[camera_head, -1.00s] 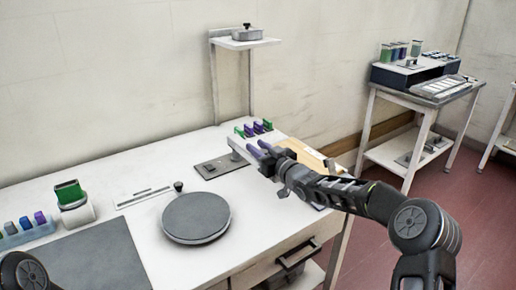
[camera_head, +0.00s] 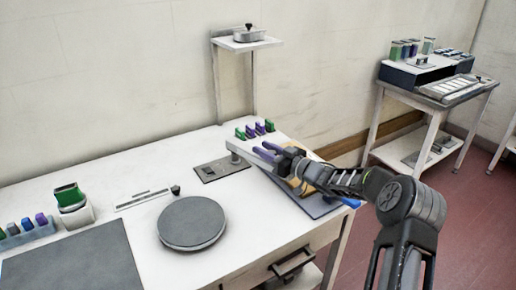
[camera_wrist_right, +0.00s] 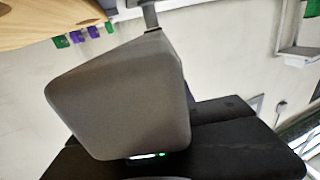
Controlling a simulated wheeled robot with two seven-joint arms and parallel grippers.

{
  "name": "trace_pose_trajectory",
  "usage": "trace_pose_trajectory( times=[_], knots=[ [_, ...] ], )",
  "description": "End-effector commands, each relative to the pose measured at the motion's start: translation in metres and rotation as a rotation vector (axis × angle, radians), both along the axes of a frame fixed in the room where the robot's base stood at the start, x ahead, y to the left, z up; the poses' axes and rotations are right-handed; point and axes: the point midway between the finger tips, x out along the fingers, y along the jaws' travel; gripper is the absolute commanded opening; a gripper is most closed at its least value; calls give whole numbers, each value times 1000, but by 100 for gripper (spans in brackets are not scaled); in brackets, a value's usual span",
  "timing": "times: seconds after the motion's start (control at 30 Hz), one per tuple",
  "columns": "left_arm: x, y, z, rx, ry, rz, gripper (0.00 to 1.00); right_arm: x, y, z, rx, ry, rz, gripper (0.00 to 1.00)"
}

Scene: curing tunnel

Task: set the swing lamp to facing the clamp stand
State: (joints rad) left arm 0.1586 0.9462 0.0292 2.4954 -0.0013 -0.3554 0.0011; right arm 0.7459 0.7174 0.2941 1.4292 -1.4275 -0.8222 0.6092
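The swing lamp (camera_head: 238,147) is a pale bar on a short post at the back right of the bench, pointing toward the front right. In the right wrist view its grey, box-like body (camera_wrist_right: 125,95) fills the middle, close to the camera. My left gripper is out of view.
A round grey plate (camera_head: 192,222) lies mid-bench, with a flat metal plate (camera_head: 221,170) behind it. A raised shelf (camera_head: 246,42) stands at the back. A wooden board (camera_wrist_right: 45,22) lies near the lamp. A side table (camera_head: 440,100) stands at the right.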

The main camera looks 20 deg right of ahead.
Motion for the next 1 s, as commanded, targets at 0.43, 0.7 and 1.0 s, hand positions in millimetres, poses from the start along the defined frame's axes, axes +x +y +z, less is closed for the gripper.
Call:
trace_pose_trajectory(
  times=[0.43, 0.7, 1.0],
  knots=[
    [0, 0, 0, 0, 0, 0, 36, 0, 2, 0, 0, 0, 2, 51],
    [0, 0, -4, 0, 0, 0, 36, -12, -5, -1, -2, 1, 0, 51],
    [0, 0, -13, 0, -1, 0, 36, -57, -22, -1, -2, 0, 0, 51]
  ],
)
